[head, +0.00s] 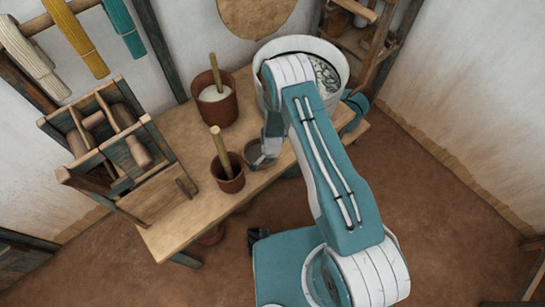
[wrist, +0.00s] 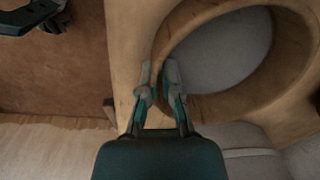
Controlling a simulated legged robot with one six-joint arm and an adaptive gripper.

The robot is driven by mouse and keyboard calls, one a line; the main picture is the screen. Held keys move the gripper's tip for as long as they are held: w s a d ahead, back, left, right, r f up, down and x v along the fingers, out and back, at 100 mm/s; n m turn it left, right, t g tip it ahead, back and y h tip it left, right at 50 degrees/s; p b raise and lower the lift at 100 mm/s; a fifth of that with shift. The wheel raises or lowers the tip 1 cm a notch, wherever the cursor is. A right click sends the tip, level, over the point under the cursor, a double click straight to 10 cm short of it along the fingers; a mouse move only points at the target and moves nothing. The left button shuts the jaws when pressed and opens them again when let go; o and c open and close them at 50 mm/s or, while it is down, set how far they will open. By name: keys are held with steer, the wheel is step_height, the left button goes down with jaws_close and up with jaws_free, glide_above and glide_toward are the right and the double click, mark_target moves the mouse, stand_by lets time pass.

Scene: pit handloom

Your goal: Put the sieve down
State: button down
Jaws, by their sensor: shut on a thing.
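The sieve, a round wooden ring with a grey inside, fills the upper right of the wrist view (wrist: 288,85). My gripper (wrist: 160,82) is shut on the near left part of its rim. In the head view my gripper (head: 266,158) points down over the right part of the table, and a small round brown piece with a grey inside, which looks like the sieve (head: 252,152), shows beside it. My gripper partly hides it. I cannot tell whether it touches the tabletop.
The wooden table (head: 180,225) has bare top at its front left. A brown pot with a stick (head: 228,180) stands just left of my gripper, and a larger pot (head: 214,105) behind. A white tub (head: 335,50) is at the back right, a wooden rack (head: 150,190) at left.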

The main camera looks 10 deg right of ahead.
steer(key=shift+d+f, duration=0.1)
steer(key=shift+d, duration=0.25)
steer(key=c, duration=0.8)
jaws_free()
steer(key=shift+a+f, duration=0.1)
steer(key=shift+a, duration=0.05)
steer(key=s+d+r+n+t, duration=0.1)
steer(key=d+r, duration=0.1)
steer(key=r, duration=1.2)
steer(key=s+d+r+n+t, duration=0.1)
steer(key=d+r+n, duration=0.1)
steer(key=r, duration=1.2)
steer(key=s+d+r+n, duration=0.1)
steer(key=d+r, duration=0.1)
steer(key=r, duration=1.3)
steer(key=s+d+r+n+t, duration=0.1)
steer(key=s+d+r+n, duration=0.1)
steer(key=s+r, duration=0.5)
steer(key=s+d+r+n+t, duration=0.2)
steer(key=s+r, duration=0.5)
steer(key=s, duration=0.5)
steer(key=shift+s+d+r+n, duration=0.25)
steer(key=shift+s+d+n, duration=0.05)
steer(key=shift+d, duration=0.5)
